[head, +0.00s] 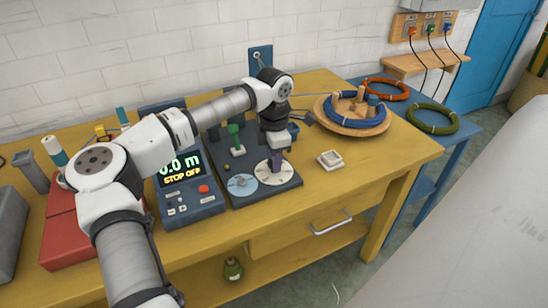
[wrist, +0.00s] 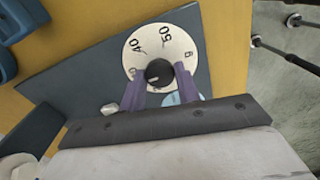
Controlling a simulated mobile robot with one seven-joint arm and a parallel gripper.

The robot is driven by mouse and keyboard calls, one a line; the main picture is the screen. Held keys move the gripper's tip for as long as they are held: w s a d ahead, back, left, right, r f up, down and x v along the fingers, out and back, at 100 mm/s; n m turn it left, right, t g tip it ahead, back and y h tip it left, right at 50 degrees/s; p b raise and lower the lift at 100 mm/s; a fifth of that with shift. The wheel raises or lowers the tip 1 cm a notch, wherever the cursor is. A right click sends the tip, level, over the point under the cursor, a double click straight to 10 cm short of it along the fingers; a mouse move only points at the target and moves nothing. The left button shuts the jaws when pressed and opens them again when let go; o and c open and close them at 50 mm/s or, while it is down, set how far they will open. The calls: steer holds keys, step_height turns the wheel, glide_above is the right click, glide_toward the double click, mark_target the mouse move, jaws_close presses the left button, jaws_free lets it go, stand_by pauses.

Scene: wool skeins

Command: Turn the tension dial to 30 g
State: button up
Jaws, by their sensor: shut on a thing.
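The tension dial is a white round plate (head: 268,180) on a dark panel in the head view. In the wrist view the dial plate (wrist: 160,40) shows the marks 40 and 50 and another mark at its right edge. Its black knob (wrist: 159,73) is at the centre, with a pale pointer line on its lower side, towards my gripper. The number at the pointer is hidden. My gripper (head: 276,165) is over the dial, pointing down. In the wrist view its purple fingers (wrist: 158,80) are shut on the knob, one on each side.
A pale blue disc (head: 242,185) lies left of the dial. A meter (head: 190,195) reading "STOP OFF" stands further left. A small pale square tray (head: 330,160) is to the right. A wooden disc with blue cable (head: 350,125) stands at the back right. Yellow bench (head: 390,155) is clear near the right edge.

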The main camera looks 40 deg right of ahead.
steer(key=o, duration=1)
steer(key=shift+r, duration=0.15)
step_height(320, 180, up, 14)
steer(key=shift+f+b, duration=0.15)
steer(key=shift+b, duration=0.2)
